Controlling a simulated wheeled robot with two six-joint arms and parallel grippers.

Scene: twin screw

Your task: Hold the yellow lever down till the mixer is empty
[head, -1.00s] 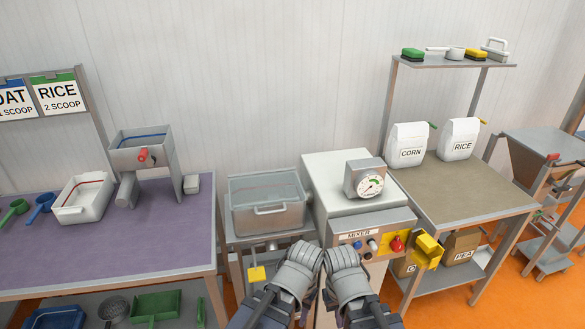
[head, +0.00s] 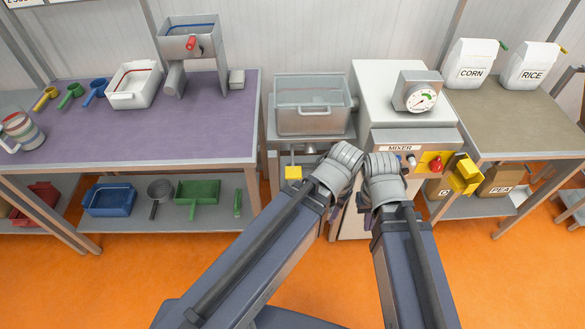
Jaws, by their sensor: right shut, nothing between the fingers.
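A yellow lever pad (head: 293,173) hangs below the tub. My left gripper (head: 340,167) is right of this pad, apart from it in the picture; its fingertips are hidden behind its wrist. My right gripper (head: 384,180) is in front of the mixer, below its label; it is shut and empty, its fingertips mostly hidden. The inside of the tub is too unclear to tell its contents.
A yellow block (head: 466,174) and a red knob (head: 435,166) sit at the mixer's right front. A purple-topped table (head: 130,140) with scoops and a white tray (head: 133,86) stands left. A brown-topped table (head: 520,120) with corn and rice bags stands right. The orange floor in front is open.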

